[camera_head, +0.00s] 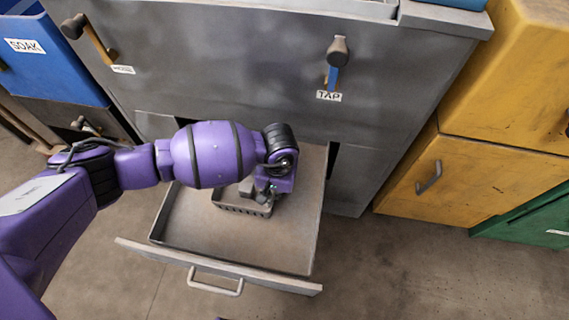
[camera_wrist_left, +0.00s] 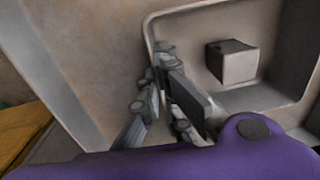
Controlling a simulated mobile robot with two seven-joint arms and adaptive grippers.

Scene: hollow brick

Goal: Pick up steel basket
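The steel basket (camera_head: 240,206) sits inside the open grey drawer (camera_head: 188,225), a low tray with slotted sides, partly hidden behind my left arm. My left gripper (camera_head: 264,194) points down at the basket's right part. In the left wrist view the fingers of my left gripper (camera_wrist_left: 158,78) stand close together at the rim of the basket (camera_wrist_left: 150,28), one on each side of its wall. I cannot tell whether they press on it. A small grey cube (camera_wrist_left: 232,62) lies in the basket. My right gripper is not in view.
The grey cabinet front (camera_head: 220,70) with a handle labelled TAP (camera_head: 333,65) rises behind the drawer. Yellow cabinets (camera_head: 480,180) stand on the right and a blue one (camera_head: 50,60) on the left. The drawer's front part is empty.

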